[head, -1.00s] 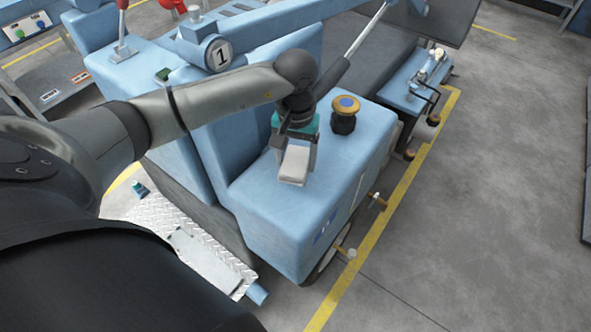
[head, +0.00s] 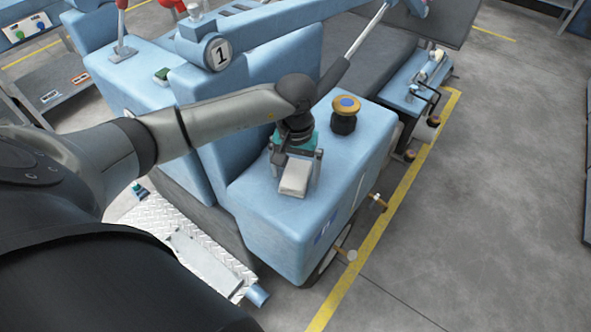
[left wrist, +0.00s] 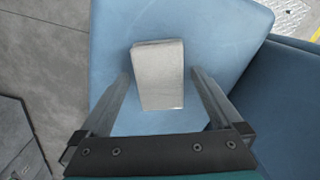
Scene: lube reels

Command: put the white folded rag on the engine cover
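The white folded rag (head: 294,177) lies on the flat blue top of the engine cover (head: 258,193), near its front edge. In the left wrist view the rag (left wrist: 158,75) sits between the finger lines, with a gap on each side, on the blue cover (left wrist: 205,45). My left gripper (head: 297,164) is just above and behind the rag, pointing down. In the left wrist view its fingers (left wrist: 160,78) are spread wide and do not touch the rag. My right gripper is not in view.
A diamond-plate step (head: 190,240) is lower left. Grey floor with a yellow line (head: 375,235) lies right.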

